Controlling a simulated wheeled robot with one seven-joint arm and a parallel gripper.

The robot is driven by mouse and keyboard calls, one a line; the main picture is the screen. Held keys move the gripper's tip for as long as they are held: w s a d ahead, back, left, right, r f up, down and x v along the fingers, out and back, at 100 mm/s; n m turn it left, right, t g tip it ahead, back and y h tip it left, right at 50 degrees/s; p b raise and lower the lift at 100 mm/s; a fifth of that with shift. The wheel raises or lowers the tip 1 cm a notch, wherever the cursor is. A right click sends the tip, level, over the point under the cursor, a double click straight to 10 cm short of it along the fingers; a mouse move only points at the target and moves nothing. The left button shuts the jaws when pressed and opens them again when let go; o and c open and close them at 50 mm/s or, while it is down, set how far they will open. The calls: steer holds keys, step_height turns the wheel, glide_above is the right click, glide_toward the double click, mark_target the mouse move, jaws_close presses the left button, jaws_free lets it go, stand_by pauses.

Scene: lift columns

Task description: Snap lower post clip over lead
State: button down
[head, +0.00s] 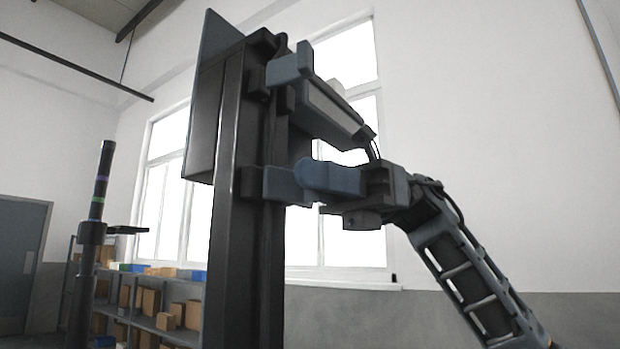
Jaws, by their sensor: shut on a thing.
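A dark upright post (232,200) stands left of centre. A blue-grey upper clip (290,68) sticks out to the right near its top. The lower post clip (283,185) is blue-grey and sits lower on the same side, with a rounded blue part (332,178) reaching right from it. My gripper (366,188) comes in from the right at this rounded part and is shut on it; the fingertips are not clearly seen. A thin black lead (374,150) shows just above my gripper; how it runs through the lower clip cannot be told.
A dark bar with a grey face (332,108) slants down from the post just above my gripper. A flat panel (205,105) is behind the post top. Another dark pole (88,240) and shelves with boxes (165,320) stand left. The right is open.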

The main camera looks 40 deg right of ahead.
steer(key=c, duration=1.1)
jaws_free()
steer(key=shift+c, duration=0.2)
steer(key=shift+d, duration=0.1)
steer(key=d+b, duration=0.1)
steer(key=d, duration=0.7)
steer(key=shift+d, duration=0.4)
steer(key=shift+s+f+b, duration=0.1)
steer(key=shift+b, duration=0.3)
steer(key=d+b, duration=0.1)
steer(key=d, duration=0.6)
steer(key=shift+w+d, duration=0.2)
steer(key=shift+d, duration=0.2)
